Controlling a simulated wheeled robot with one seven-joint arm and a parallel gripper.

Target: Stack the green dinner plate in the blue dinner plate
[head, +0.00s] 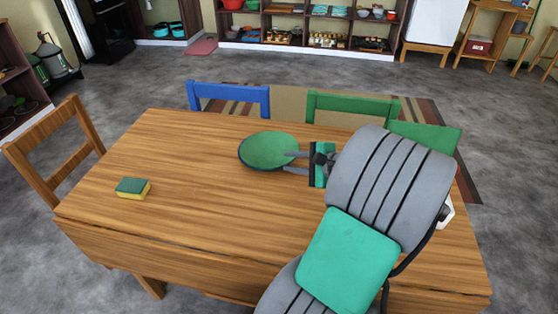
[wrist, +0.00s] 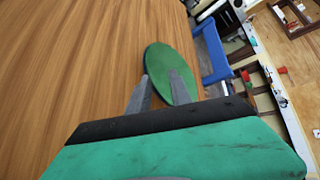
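The green dinner plate (head: 268,149) sits near the far edge of the wooden table, in front of the blue chair. A dark bluish rim shows along its lower edge; I cannot tell whether this is the blue dinner plate beneath or the plate's own side. No separate blue plate shows. My gripper (head: 291,162) is at the plate's right side, its two fingers apart, one overlapping the plate in the picture. In the wrist view, the green plate (wrist: 160,62) lies beyond the spread fingertips (wrist: 159,76); nothing is visibly clamped between them.
A green and yellow sponge (head: 133,188) lies on the left of the wooden table (head: 190,220). A blue chair (head: 230,97) and a green chair (head: 350,105) stand at the far side. A wooden chair (head: 60,150) is at the left. My arm covers the table's right part.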

